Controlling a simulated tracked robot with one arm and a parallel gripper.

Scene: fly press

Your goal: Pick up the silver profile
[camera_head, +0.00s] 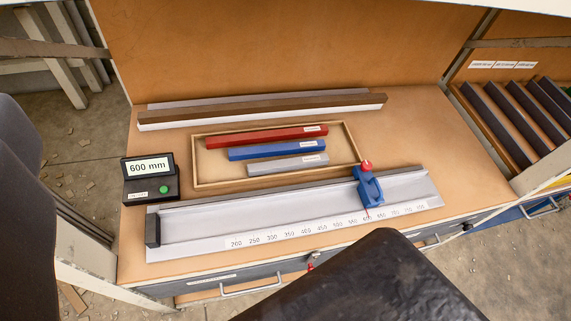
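The silver profile (288,165) is a short grey bar with a small white label near its right end. It lies in a shallow wooden tray (196,166) on the workbench, in front of a blue bar (262,151) and a red bar (262,137). Nothing covers it. A dark rounded part of my own arm or gripper (365,285) fills the bottom middle, apart from the profile. Another dark form stands at the left edge. No clear pair of fingertips shows, so I cannot tell the gripper's opening.
A measuring rail (270,212) with a blue slider (369,188) lies in front of the tray. A display reading 600 mm (149,168) stands left. Long brown and white bars (262,110) lie behind. Dark bars (497,125) fill a right-hand rack. The front right bench top is clear.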

